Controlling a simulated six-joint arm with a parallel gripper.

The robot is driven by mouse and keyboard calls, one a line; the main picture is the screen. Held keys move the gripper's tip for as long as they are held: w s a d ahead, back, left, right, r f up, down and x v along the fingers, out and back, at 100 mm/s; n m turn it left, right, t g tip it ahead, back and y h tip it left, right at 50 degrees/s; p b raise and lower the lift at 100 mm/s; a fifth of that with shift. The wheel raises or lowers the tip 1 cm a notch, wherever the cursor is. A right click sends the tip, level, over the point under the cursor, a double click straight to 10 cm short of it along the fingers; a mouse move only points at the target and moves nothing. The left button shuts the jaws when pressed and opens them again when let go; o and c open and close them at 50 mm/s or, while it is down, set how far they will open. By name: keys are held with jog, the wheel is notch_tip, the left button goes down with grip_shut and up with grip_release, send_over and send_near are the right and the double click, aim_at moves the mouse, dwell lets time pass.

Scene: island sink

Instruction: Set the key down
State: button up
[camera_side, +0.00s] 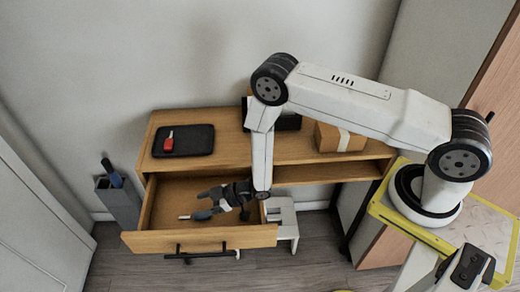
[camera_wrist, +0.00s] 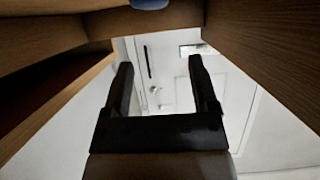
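In the side view, an item with a blue head (camera_side: 203,214) and a thin pale end lies on the floor of the open drawer (camera_side: 165,205); it looks like a key. Its blue part also shows cut off at the top edge of the wrist view (camera_wrist: 150,4). A small red item (camera_side: 168,142), perhaps another key, lies on a black tray (camera_side: 197,141) on the tabletop. My gripper (camera_side: 213,194) is low inside the drawer, close beside the blue-headed item. In the wrist view my gripper (camera_wrist: 160,68) has its fingers wide apart with nothing between them.
The wooden table (camera_side: 235,143) carries a brown box (camera_side: 338,137) at right and a dark object behind my arm. The drawer's front panel (camera_side: 200,240) and side walls surround my gripper. A grey bin (camera_side: 121,202) with a dark blue item stands left.

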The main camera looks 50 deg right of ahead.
jog(key=shift+r, duration=0.15)
jog(key=shift+r, duration=0.4)
jog(key=shift+s+d+r, duration=0.15)
jog(key=shift+s+d, duration=0.05)
notch_tip(320, 180, up, 8)
jog(key=s+d, duration=0.1)
jog(key=shift+s+d, duration=0.25)
jog(key=shift+s, duration=0.05)
dwell(0.7)
